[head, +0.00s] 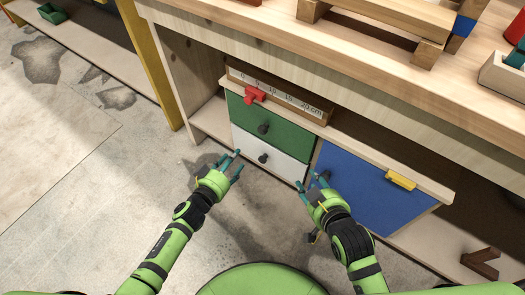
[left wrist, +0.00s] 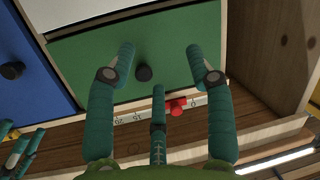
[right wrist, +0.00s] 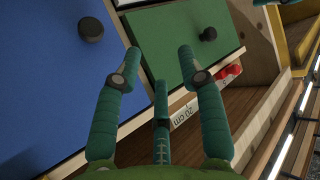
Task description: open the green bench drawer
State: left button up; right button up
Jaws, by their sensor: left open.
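The green bench drawer (head: 288,134) is the upper drawer under the bench top, and its front looks flush with the frame. Its dark round knob (head: 263,128) sits mid-front. My left gripper (head: 233,160) is open and empty, in front of the drawers and lower left of the knob in the head view. In the left wrist view the green front (left wrist: 100,62) fills the middle, and the knob (left wrist: 143,73) shows between the spread fingers, apart from them. My right gripper (head: 312,183) is open and empty before the blue front; its wrist view shows the green drawer (right wrist: 182,35) too.
A white drawer (head: 290,170) with a dark knob is below the green one. A blue front (head: 360,190) with a yellow piece (head: 400,180) on its upper edge is at right. A ruler (head: 290,100) with a red slider (head: 254,95) is above. Floor at left is clear.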

aim_at(261, 133)
pick_arm(q)
jog(key=w+d+r+h+b, duration=0.1)
jog(key=d, duration=0.1)
jog(key=w+d+r+m+h+b, duration=0.1)
jog(key=w+d+b, duration=0.1)
jog(key=w+d+r+h+b, duration=0.1)
jog(key=w+d+r+b, duration=0.1)
jog(key=d, duration=0.1)
jog(key=shift+r+t+h, duration=0.1)
jog(key=shift+t+h, duration=0.2)
jog(key=shift+t, duration=0.1)
jog(key=b+x, duration=0.1)
jog(key=x, duration=0.2)
jog(key=shift+w+d+b, duration=0.1)
jog(key=shift+w+b, duration=0.1)
jog(key=shift+b, duration=0.1)
pick_arm(e)
jog(key=a+r+t+y, duration=0.1)
jog(key=r+t+y, duration=0.1)
jog(key=r, duration=0.5)
jog(key=s+a+r+n+t+y, duration=0.1)
jog(key=r+t+y, duration=0.1)
jog(key=r+t, duration=0.2)
jog(key=s+a+r+t+y, duration=0.1)
jog(key=r+t, duration=0.3)
jog(key=r, duration=0.6)
jog(key=shift+a+r+n+y, duration=0.4)
jog(key=shift+a, duration=0.2)
pick_arm(q)
grip_shut()
